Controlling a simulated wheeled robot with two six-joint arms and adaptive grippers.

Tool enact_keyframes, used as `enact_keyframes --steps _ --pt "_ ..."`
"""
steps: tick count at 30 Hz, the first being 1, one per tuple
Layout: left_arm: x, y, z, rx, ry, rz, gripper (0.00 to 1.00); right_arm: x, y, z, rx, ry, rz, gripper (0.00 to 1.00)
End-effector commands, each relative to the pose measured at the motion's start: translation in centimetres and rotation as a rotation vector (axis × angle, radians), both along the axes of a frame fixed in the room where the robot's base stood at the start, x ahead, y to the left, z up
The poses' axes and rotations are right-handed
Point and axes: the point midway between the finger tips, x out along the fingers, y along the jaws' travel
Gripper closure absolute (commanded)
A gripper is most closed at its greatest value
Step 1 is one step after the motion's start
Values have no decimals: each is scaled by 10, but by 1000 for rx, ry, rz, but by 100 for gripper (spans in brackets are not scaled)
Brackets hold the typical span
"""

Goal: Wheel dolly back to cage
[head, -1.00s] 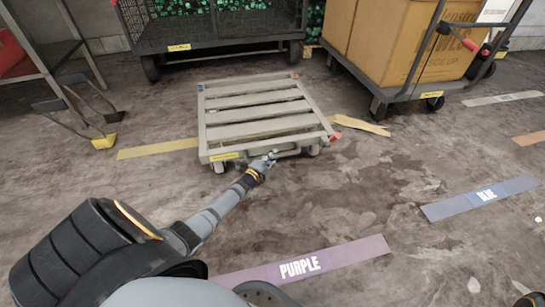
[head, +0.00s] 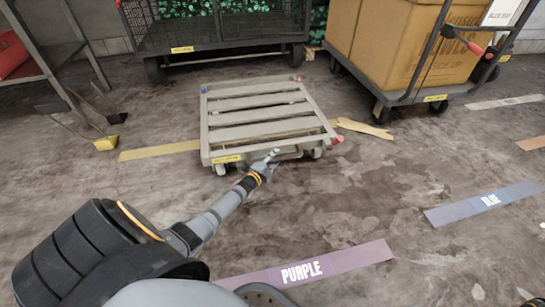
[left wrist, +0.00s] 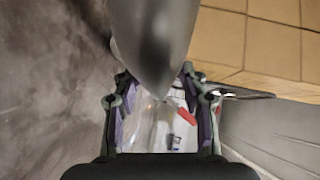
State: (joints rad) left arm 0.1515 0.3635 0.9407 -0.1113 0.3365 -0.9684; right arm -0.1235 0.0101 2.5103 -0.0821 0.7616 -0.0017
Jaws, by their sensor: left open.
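The dolly (head: 262,115) is a low grey slatted platform on casters, standing on the floor in the middle of the head view. It has red and blue corner pieces and a yellow label on its near edge. The wire cage (head: 215,33), holding green items, stands behind it, with a floor gap between them. My left gripper (head: 270,157) is at the dolly's near edge, by its handle bar; whether it touches cannot be told. In the left wrist view the left gripper (left wrist: 162,112) has its fingers apart, with a blurred grey shape above.
A cart with large cardboard boxes (head: 400,40) stands at the back right. A metal rack (head: 45,45) and a yellow-ended tool (head: 105,143) are at the left. Floor strips read PURPLE (head: 305,271) and BLUE (head: 487,201).

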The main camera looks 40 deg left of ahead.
Motion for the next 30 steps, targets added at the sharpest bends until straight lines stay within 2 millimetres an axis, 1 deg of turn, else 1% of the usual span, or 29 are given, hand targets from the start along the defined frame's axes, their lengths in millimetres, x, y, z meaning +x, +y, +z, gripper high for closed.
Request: enact_keyframes --steps 2,5,12,15,18,23,30 --pt "-6 0 0 2 1 0 57 0 0 0 0 0 0 43" --pt "-21 0 1 4 2 0 57 0 0 0 0 -1 0 43" --pt "-77 -5 9 2 3 -3 57 0 0 0 1 -3 0 43" --pt "-95 -6 12 2 5 -3 57 0 0 1 2 -3 0 43" --pt "-108 -7 14 3 2 -3 57 -1 0 1 2 -3 0 43" --pt "-117 -8 16 2 1 0 57 -1 0 1 2 -4 0 43" --pt "-118 -7 16 1 1 1 57 -1 0 1 2 -4 0 43"
